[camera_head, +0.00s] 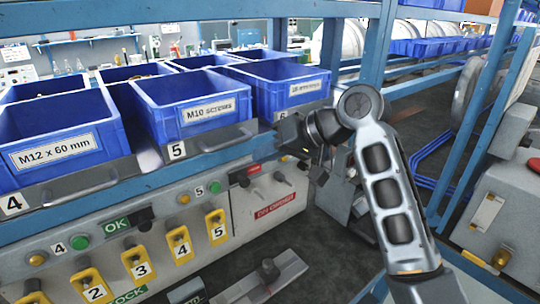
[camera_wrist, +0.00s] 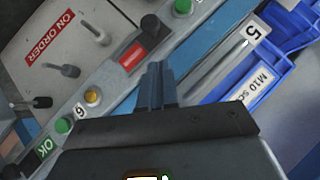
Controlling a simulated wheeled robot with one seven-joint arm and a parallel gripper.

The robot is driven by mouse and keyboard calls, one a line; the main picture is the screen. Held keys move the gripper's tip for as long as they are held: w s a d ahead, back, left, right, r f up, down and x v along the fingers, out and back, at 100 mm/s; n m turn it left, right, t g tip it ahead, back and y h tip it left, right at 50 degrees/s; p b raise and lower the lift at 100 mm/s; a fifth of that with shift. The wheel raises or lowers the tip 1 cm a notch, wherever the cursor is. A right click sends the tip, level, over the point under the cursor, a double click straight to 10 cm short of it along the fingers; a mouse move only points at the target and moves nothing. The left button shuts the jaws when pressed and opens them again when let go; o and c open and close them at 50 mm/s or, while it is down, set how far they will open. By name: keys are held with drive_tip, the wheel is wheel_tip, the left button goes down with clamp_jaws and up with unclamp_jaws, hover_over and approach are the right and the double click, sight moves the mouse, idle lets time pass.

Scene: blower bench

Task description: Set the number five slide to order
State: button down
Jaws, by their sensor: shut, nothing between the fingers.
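The number five slide has a dark knob (camera_wrist: 152,30) on the grey panel rail in the wrist view. It sits between a green button (camera_wrist: 182,7) and a red label (camera_wrist: 131,57); the red label is uncovered and no green OK shows there. In the head view this knob (camera_head: 243,182) is small, right of the panel's 5 tag (camera_head: 199,190). My gripper (camera_wrist: 156,70) is shut and empty in the wrist view. Its fingertips appear close to the red label; I cannot tell whether they touch anything. In the head view the fingers are hard to make out.
Blue bins, including the M10 bin (camera_head: 195,112), stand on the shelf above the panel. The number four slide (camera_head: 145,218) shows a green OK (camera_head: 117,225). Yellow numbered tabs (camera_head: 182,243) and a red ON ORDER sign (camera_wrist: 50,40) are nearby.

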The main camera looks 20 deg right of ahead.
drive_tip(key=b+v, duration=0.2)
drive_tip(key=v, duration=0.8)
drive_tip(key=s+a+f+m+t+h, duration=0.1)
drive_tip(key=s+a+f+m+t, duration=0.1)
drive_tip(key=f, duration=0.6)
drive_tip(key=s+a+f+m+t, duration=0.2)
drive_tip(key=s+f, duration=0.1)
drive_tip(key=f, duration=0.4)
drive_tip(key=s+f+m+t+h, duration=0.15)
drive_tip(key=s+f+h, duration=0.25)
drive_tip(key=s+f, duration=0.65)
drive_tip(key=s+d+h, duration=0.2)
drive_tip(key=s+h, duration=0.1)
drive_tip(key=s, duration=1.2)
drive_tip(key=s+d+r+n+t, duration=0.1)
drive_tip(key=s+r+n, duration=0.4)
drive_tip(key=s, duration=0.8)
drive_tip(key=shift+r+t, duration=0.55)
drive_tip(key=shift+r, duration=0.4)
